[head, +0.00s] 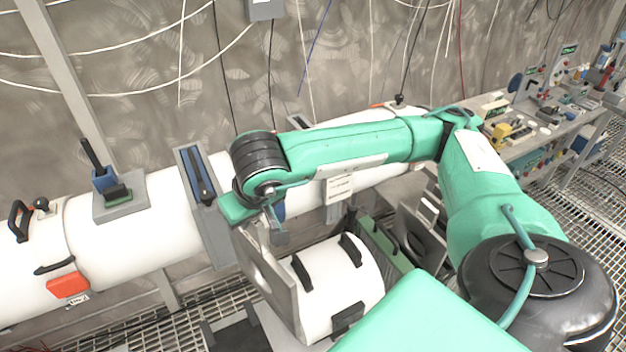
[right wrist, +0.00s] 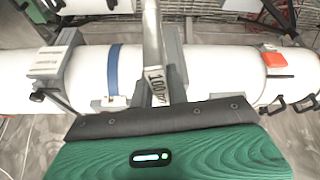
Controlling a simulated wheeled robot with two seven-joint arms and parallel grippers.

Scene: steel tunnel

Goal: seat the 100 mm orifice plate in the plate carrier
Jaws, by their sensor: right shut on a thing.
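The orifice plate (head: 262,272) is a flat grey metal plate, tilted in the head view. In the right wrist view it shows nearly edge-on, with a tab (right wrist: 156,82) marked 100. My right gripper (head: 268,228) is shut on the tab at the plate's top; the fingertips are largely hidden. The plate carrier (head: 200,185) looks to be the upright grey frame with a dark slot on the white pipe. The plate hangs apart from it, to the right and nearer in the head view. A grey frame (right wrist: 175,65) also shows beside the plate in the wrist view. My left gripper is not in view.
A white cylinder (head: 330,282) with black handles lies just right of the plate. The white pipe (head: 135,230) runs behind, with a grey clamp block (head: 118,195) and an orange box (head: 68,286). A cluttered bench (head: 545,125) stands at right. Grating covers the floor.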

